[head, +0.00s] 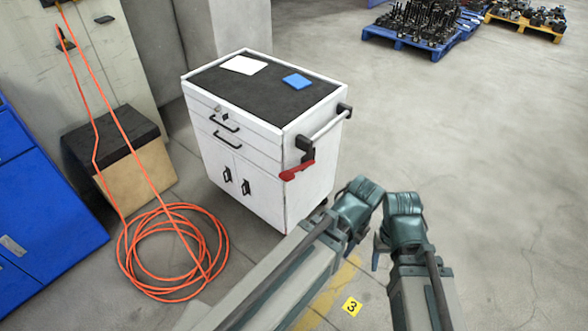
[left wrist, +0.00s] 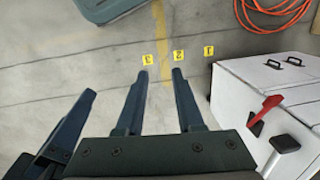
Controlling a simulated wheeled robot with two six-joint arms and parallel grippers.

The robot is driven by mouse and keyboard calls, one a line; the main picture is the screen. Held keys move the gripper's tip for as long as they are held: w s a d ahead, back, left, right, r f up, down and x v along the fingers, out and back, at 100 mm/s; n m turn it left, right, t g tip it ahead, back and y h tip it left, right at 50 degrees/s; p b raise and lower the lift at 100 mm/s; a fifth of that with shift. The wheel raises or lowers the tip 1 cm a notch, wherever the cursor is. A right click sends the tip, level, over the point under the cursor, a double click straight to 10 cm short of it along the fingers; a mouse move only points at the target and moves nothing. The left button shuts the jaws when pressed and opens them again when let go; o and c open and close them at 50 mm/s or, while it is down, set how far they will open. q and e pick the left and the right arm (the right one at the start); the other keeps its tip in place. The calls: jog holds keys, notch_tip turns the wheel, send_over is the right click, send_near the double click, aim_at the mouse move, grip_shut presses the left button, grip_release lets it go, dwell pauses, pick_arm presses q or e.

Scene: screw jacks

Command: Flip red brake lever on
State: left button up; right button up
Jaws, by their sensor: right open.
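The red brake lever (head: 297,172) sticks out from the right side of a white tool cart (head: 240,153), below its push handle. It also shows at the right of the left wrist view (left wrist: 265,110). My left gripper (left wrist: 161,72) has its two fingers apart with nothing between them, over the floor, apart from the lever. In the head view its fingers are hidden behind the arm. My right gripper (head: 378,248) is partly hidden by the arms, open, low and to the right of the cart, away from the lever.
The cart's push handle (head: 330,125) sits above the lever on black brackets. An orange hose (head: 172,250) lies coiled left of the cart. Yellow number tags (head: 352,306) lie on the floor. A blue pallet (head: 400,38) stands far back. The floor right of the cart is clear.

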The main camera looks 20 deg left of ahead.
pick_arm(q)
jog(key=shift+t+h, duration=0.4)
jog(key=shift+h, duration=0.3)
jog(key=w+a, duration=0.1)
jog(key=w, duration=0.2)
jog(key=w+a, duration=0.1)
jog(key=w, duration=0.2)
jog(key=w+a+f+b, duration=0.1)
jog(key=w+a, duration=0.1)
jog(key=w, duration=0.2)
jog(key=shift+f, duration=0.1)
grip_shut()
jog(key=w+a+t+b, duration=0.1)
jog(key=w+a+t, duration=0.1)
jog(key=w+a, duration=0.8)
jog(key=w+a+t+h+b, duration=0.1)
jog(key=w+a+t, duration=0.1)
jog(key=w+a, duration=0.8)
jog(key=shift+w+a+f, duration=0.15)
jog(key=shift+w+a, duration=0.1)
jog(key=shift+a, duration=3.75)
